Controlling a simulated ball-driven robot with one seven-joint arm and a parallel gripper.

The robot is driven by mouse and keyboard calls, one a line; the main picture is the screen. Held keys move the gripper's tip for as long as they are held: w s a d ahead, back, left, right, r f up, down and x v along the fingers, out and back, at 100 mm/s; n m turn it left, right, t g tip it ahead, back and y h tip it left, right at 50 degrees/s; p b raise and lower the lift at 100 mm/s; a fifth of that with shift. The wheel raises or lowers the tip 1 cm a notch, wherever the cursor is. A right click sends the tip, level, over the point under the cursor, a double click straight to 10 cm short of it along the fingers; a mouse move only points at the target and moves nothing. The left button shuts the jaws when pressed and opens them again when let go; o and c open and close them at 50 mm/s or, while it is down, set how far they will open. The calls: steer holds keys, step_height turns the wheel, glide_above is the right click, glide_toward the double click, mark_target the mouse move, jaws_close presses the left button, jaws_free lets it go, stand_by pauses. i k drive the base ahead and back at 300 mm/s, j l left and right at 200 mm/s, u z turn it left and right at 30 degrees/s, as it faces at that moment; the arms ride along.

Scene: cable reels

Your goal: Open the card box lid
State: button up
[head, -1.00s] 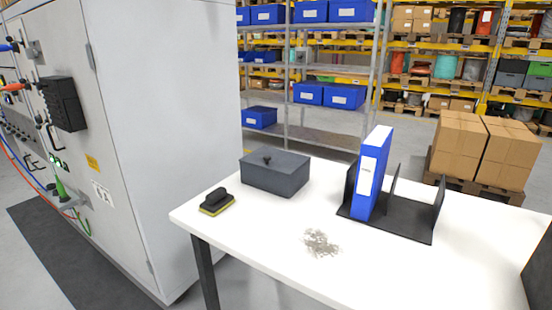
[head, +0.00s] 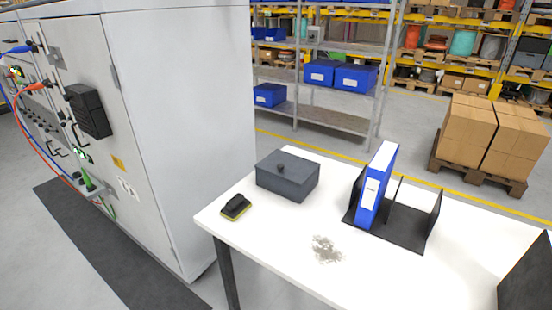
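The card box (head: 288,178) is a dark grey box on the white table, near its far left corner. Its flat lid (head: 300,166) lies on top and looks closed, with a small dark knob (head: 280,168) on it. My gripper is not in view, and nothing covers the box.
The white table (head: 285,245) also carries a black and yellow brush (head: 236,207), a small pile of pale bits (head: 326,249) and a blue binder (head: 377,186) in a black rack (head: 400,232). A tall grey cabinet (head: 185,120) stands left of the table. Table space before the box is clear.

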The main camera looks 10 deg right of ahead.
mark_target(297, 170)
steer(key=i+j, duration=0.25)
steer(key=j, duration=0.2)
steer(key=i+j, duration=0.2)
steer(key=j, duration=0.2)
steer(key=i+j+u, duration=0.1)
steer(key=i+j, duration=0.15)
steer(key=j, duration=0.2)
